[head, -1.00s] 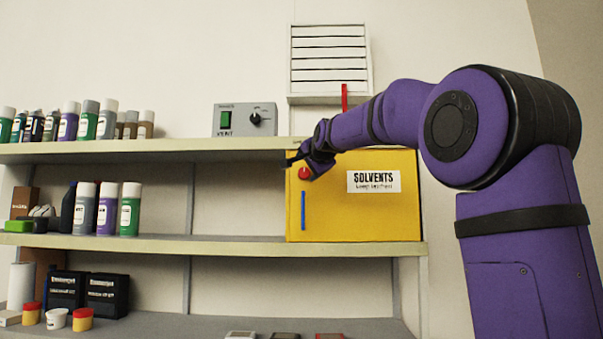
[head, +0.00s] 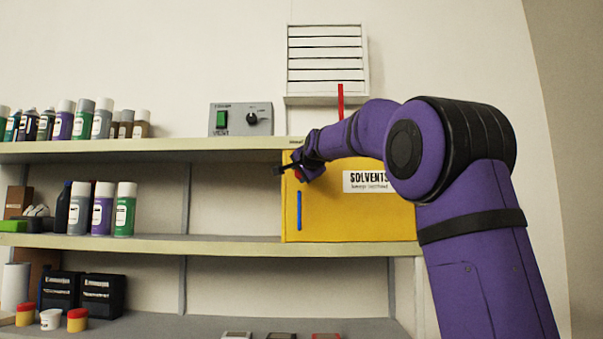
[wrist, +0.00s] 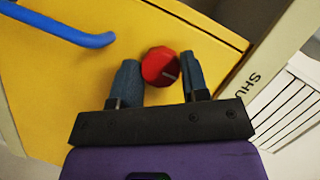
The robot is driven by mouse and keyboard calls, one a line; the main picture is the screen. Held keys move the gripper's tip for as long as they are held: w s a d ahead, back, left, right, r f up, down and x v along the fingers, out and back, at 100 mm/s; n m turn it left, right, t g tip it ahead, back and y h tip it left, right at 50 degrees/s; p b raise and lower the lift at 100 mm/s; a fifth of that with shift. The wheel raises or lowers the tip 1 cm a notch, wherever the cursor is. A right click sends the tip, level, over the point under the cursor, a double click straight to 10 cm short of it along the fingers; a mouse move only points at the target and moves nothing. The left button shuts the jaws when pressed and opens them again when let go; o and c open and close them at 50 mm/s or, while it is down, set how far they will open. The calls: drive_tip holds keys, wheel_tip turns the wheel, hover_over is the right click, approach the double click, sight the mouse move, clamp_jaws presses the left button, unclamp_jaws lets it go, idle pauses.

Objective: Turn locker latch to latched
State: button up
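The yellow solvents locker (head: 345,222) stands on the middle shelf, its door closed, with a blue handle (head: 299,210). In the head view my gripper (head: 287,169) is at the locker's upper left corner and mostly hides the knob. In the wrist view my gripper (wrist: 160,77) is open, with one blue-grey finger on each side of the knob. Gaps show between knob and fingers; the depth of overlap is hard to tell.
A shelf board (head: 150,150) runs just above the locker, carrying a grey control box (head: 240,119) and several spray cans. More bottles stand left on the middle shelf. A red upright strip (head: 340,95) and a vent (head: 327,60) are above the locker.

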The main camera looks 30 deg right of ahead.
idle(0.3)
drive_tip(key=n+g+h, duration=0.1)
drive_tip(key=n, duration=0.2)
drive_tip(key=shift+a+g, duration=0.1)
drive_tip(key=shift+g, duration=0.2)
drive_tip(key=n, duration=0.1)
drive_tip(key=n+g+h, duration=0.1)
drive_tip(key=n, duration=0.1)
drive_tip(key=shift+w+a+r+g+h, duration=0.1)
drive_tip(key=shift+g+h, duration=0.2)
drive_tip(key=n+g+h, duration=0.1)
drive_tip(key=n, duration=0.2)
drive_tip(key=shift+h, duration=0.4)
drive_tip(key=n+g+h, duration=0.1)
drive_tip(key=n+h, duration=0.1)
drive_tip(key=n, duration=0.1)
drive_tip(key=shift+w+a, duration=0.1)
drive_tip(key=shift+n, duration=0.3)
drive_tip(key=o, duration=0.9)
